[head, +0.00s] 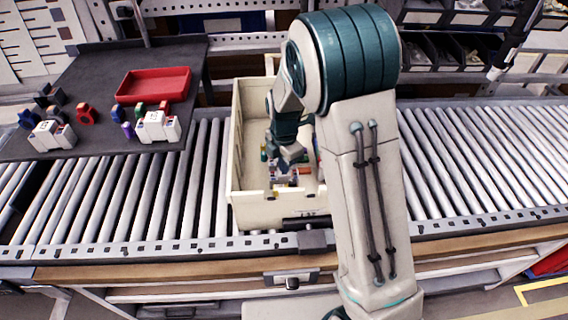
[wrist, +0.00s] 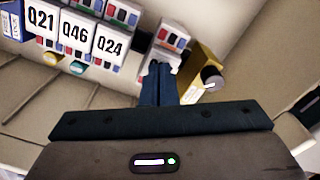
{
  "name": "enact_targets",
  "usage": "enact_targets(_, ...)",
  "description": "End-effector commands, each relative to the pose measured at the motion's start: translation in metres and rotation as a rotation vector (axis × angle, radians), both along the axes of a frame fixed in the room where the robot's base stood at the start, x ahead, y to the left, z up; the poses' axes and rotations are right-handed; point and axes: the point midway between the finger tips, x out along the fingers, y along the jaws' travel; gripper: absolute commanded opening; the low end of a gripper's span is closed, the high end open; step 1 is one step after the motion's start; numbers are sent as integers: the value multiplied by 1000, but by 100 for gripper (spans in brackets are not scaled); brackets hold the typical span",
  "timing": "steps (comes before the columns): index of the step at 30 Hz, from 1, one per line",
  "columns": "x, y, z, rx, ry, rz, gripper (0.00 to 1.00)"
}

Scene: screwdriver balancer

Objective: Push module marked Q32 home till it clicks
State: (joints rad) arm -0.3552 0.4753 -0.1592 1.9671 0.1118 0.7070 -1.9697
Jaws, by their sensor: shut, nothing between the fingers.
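My gripper (wrist: 159,68) is shut and empty, with its fingertips at a white module (wrist: 173,36) at the right end of a row. Whether they touch it I cannot tell. No Q32 mark is readable; the label of this module is not visible. To its left stand modules marked Q24 (wrist: 109,44), Q46 (wrist: 75,33) and Q21 (wrist: 41,22). In the head view, my gripper (head: 291,156) reaches down into a cream crate (head: 240,198), and my arm hides part of the inside.
The crate walls surround the gripper. The crate sits on a roller conveyor (head: 110,200). A dark table (head: 95,75) at left holds a red tray (head: 153,85) and loose modules (head: 158,128).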

Motion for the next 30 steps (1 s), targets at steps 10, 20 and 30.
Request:
enact_targets(10,0,0,-4,-1,1,0,0)
enact_targets(20,0,0,3,0,0,0,0)
enact_targets(30,0,0,31,1,-1,0,0)
